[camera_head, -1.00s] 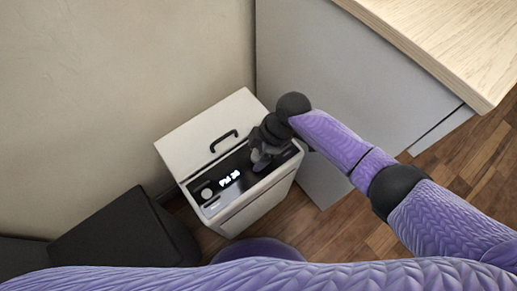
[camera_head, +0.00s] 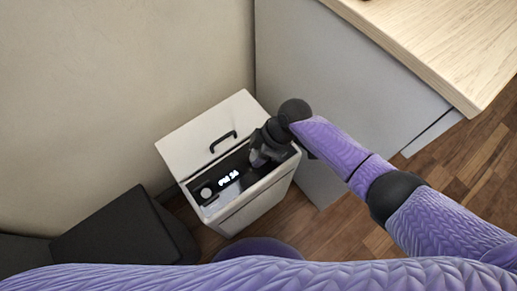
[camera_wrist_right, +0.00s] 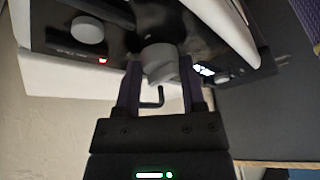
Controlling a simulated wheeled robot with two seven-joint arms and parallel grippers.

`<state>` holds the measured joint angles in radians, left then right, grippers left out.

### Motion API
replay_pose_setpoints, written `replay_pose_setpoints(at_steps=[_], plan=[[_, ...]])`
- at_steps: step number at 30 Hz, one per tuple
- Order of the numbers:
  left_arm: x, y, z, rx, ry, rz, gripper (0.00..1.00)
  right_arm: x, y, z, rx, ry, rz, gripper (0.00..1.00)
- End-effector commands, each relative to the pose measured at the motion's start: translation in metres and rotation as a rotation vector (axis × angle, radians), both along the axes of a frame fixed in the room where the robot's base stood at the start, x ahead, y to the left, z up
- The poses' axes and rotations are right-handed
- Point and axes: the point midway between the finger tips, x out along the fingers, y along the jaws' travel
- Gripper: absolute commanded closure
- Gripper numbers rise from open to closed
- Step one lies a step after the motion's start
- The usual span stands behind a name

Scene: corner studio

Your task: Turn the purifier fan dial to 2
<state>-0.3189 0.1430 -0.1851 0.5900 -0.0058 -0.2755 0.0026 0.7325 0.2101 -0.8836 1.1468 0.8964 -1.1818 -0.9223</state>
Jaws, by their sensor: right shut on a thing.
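The white purifier (camera_head: 215,136) stands on the floor against the wall, with a dark control panel along its top front. My right gripper (camera_head: 257,158) reaches down onto the right part of this panel. In the right wrist view the gripper (camera_wrist_right: 160,80) is shut on a grey dial (camera_wrist_right: 158,62), with a finger on each side. A second round grey knob (camera_wrist_right: 88,28) sits beside it, near a small red light. I cannot read the dial's number marks. The lit display (camera_head: 229,178) shows left of the gripper. My left gripper is not in view.
A grey cabinet (camera_head: 335,85) with a pale wood top (camera_head: 450,35) stands to the right, close to the purifier and my right arm. A black box-like object (camera_head: 120,230) is at the lower left. Wood floor (camera_head: 470,170) is clear at right.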

Motion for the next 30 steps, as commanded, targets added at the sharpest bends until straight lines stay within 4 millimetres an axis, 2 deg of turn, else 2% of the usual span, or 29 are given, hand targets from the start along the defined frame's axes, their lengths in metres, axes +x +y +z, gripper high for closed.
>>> replay_pose_setpoints(at_steps=[11,30], plan=[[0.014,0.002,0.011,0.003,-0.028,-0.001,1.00,-0.001,-0.002,0.001,-0.005,0.001,-0.134,1.00],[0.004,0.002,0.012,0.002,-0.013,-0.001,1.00,-0.001,-0.002,-0.001,-0.006,0.002,-0.145,1.00]])
